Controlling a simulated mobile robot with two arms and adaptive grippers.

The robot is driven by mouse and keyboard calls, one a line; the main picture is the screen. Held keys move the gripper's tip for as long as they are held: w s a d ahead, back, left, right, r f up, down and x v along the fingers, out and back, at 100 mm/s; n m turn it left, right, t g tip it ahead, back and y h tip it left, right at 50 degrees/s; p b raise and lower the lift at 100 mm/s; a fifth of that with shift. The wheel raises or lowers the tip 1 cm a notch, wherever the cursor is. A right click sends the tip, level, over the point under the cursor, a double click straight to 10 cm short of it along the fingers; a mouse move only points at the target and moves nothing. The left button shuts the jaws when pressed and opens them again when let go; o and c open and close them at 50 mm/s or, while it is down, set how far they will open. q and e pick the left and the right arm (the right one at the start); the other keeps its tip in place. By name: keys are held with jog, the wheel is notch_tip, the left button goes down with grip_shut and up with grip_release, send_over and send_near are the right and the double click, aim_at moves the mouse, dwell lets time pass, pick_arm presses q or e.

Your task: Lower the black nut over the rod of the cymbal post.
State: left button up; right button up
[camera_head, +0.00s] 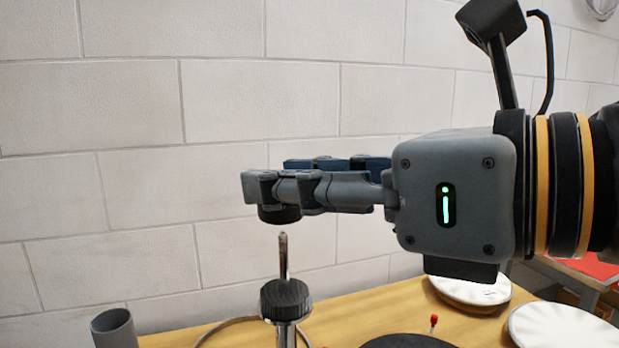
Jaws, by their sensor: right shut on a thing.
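My right gripper (268,187) comes in from the right and is level, with its fingers pointing left. It is shut on the black nut (279,215), whose lower part shows under the fingertips; the fingers hide the rest. The cymbal post (286,334) stands upright below, with a thin metal rod (283,256) on top. A ribbed black collar (286,299) sits around the post at the rod's foot. The nut is just above the rod's tip, with a small gap between them. Depth alignment cannot be told from this one view. My left gripper is not in view.
A grey tube (114,328) stands at the lower left. White round discs (470,291) lie on the wooden bench (375,306) at the right, near a small red-topped pin (434,321). A dark round surface (408,341) is at the bottom edge. A pale block wall stands behind.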

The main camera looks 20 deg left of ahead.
aim_at(287, 255)
jog(key=shift+f+b, duration=1.35)
jog(key=shift+f, duration=1.75)
jog(key=o, duration=1)
jog(key=v, duration=1.2)
jog(key=shift+f, duration=0.1)
